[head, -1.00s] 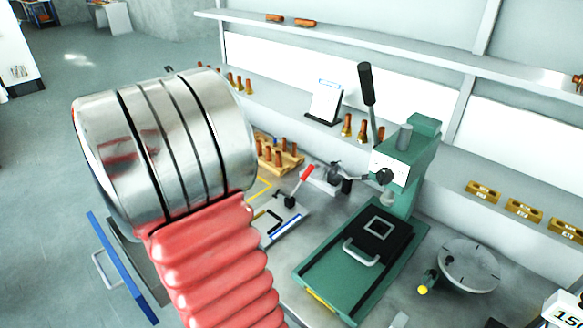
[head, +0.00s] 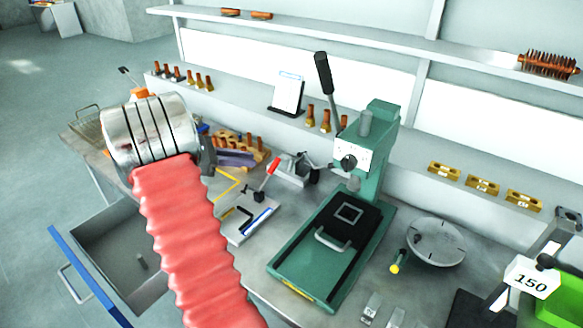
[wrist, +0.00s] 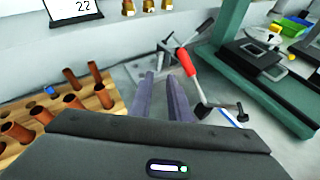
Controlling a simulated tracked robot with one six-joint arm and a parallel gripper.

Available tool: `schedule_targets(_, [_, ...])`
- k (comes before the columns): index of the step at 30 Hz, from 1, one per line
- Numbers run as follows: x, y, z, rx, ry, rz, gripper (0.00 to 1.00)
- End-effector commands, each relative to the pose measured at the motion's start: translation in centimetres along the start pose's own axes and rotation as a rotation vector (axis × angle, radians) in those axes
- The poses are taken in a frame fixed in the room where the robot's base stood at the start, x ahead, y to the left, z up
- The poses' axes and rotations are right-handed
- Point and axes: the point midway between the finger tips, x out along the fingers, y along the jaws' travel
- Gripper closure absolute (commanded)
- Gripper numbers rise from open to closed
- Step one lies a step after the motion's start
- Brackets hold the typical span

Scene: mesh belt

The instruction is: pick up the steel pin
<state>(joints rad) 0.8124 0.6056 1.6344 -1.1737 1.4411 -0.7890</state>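A small grey cylinder (head: 141,261), which may be the steel pin, lies in the open drawer (head: 103,246) at the lower left of the head view. It is too small to be sure. My gripper (wrist: 160,77) shows two purple-grey fingers in the wrist view, apart with nothing between them. They point over the bench, between the wooden peg block (wrist: 100,101) and the red-handled clamp (wrist: 187,62). In the head view my silver wrist and red sleeve hide part of the bench and the drawer's right side. The grey cylinder is not seen in the wrist view.
A green press (head: 335,235) stands mid-bench, with a round rotary plate (head: 436,243) to its right. A wire basket (head: 88,124) sits at the bench's left end. A shelf with brass-and-copper pieces runs along the wall. Open floor lies at the left.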

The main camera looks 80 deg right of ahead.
Motion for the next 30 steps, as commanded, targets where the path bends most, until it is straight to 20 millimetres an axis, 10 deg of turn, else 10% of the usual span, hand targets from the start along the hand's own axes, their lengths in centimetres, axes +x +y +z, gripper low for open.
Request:
schedule_targets(9, [0.2,0.1,-0.1,-0.004,0.0,0.005,0.83])
schedule_targets(30, [8.1,0.2,-0.2,-0.005,0.001,0.009,0.83])
